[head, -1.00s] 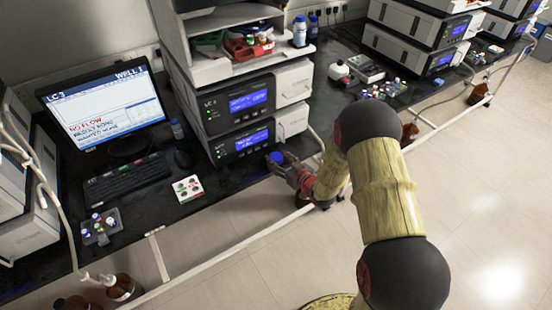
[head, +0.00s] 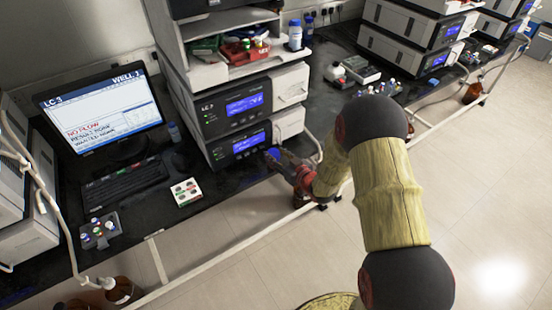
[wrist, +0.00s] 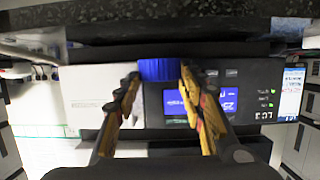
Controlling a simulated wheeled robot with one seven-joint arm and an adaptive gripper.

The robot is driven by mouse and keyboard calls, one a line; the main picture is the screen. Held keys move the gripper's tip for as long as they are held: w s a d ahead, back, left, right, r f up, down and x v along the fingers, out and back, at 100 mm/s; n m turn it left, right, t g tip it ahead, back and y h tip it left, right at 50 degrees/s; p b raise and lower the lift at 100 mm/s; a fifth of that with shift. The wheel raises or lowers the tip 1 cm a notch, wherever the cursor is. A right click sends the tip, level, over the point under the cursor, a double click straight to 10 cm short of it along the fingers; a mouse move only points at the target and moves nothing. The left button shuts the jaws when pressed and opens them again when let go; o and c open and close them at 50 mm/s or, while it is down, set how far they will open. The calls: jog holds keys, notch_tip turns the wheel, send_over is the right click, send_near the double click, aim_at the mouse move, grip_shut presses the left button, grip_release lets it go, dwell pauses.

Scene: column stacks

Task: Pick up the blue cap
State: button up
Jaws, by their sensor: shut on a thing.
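The blue cap (wrist: 159,70) shows in the wrist view between the tips of my gripper's (wrist: 158,88) two yellow and black fingers, which are shut on it. Its ribbed side faces the camera. In the head view the blue cap (head: 273,154) shows at the tip of my gripper (head: 282,158), in front of the lower LC 3 instrument. The fingers partly hide it there. It appears held off the bench, but the gap below it is hard to judge.
The LC 3 instrument stack (head: 238,145) stands right behind the cap. A keyboard (head: 125,184), a white card with coloured caps (head: 186,192) and a monitor (head: 100,112) are to the left. Bottles and small caps (head: 378,88) lie on the bench to the right.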

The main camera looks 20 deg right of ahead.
jog(key=s+r+p, duration=0.4)
jog(key=s+r, duration=0.5)
jog(key=s, duration=0.4)
jog(key=shift+s+d, duration=0.25)
jog(key=shift+d, duration=0.05)
